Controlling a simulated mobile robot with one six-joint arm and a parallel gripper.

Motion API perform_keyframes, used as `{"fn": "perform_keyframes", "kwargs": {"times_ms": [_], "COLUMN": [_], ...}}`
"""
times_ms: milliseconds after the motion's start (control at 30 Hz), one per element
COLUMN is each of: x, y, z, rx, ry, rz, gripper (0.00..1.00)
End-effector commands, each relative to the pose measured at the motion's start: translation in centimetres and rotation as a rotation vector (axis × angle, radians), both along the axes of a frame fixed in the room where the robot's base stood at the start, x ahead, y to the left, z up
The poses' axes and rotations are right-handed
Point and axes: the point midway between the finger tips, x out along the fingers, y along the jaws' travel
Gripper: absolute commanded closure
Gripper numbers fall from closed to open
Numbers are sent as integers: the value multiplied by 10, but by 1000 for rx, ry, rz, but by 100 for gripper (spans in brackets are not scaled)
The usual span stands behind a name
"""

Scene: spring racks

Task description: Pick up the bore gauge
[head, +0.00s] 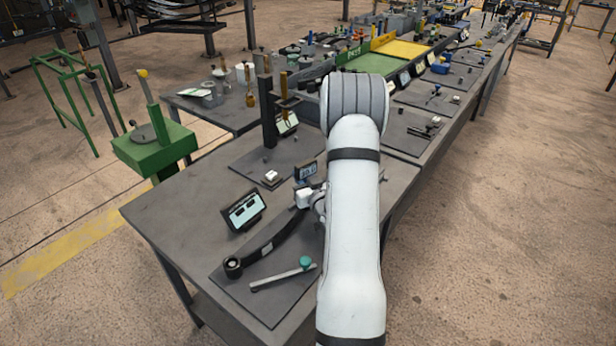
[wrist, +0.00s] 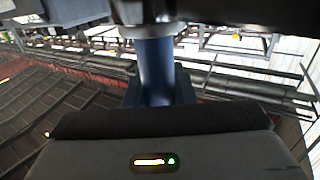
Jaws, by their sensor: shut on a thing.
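The bore gauge (head: 307,171) shows in the head view as a small dark digital display with a bit of blue below it, at the left side of my forearm. In the wrist view its blue cylindrical handle (wrist: 154,62) stands upright between my jaws, below a dark part at the top of the frame. My gripper (wrist: 157,98) is shut on this blue handle. In the head view my arm hides most of the gripper and the lower part of the gauge. I cannot tell whether the gauge touches the bench.
On the near bench (head: 180,210), a black leaf spring (head: 272,237) with an eye lies on a dark mat, beside a grey bar with a teal knob (head: 305,262). A tablet (head: 243,210) stands left. A black post (head: 269,115) rises behind. The bench's left part is clear.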

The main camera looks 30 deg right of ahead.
Motion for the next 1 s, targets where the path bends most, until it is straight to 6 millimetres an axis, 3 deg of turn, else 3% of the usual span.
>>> {"fn": "perform_keyframes", "kwargs": {"times_ms": [333, 1000], "x": [0, 0], "y": [-1, -1], "z": [17, 98], "rx": [-2, -2], "ry": [-3, -3], "rz": [0, -2], "gripper": [98, 98]}}
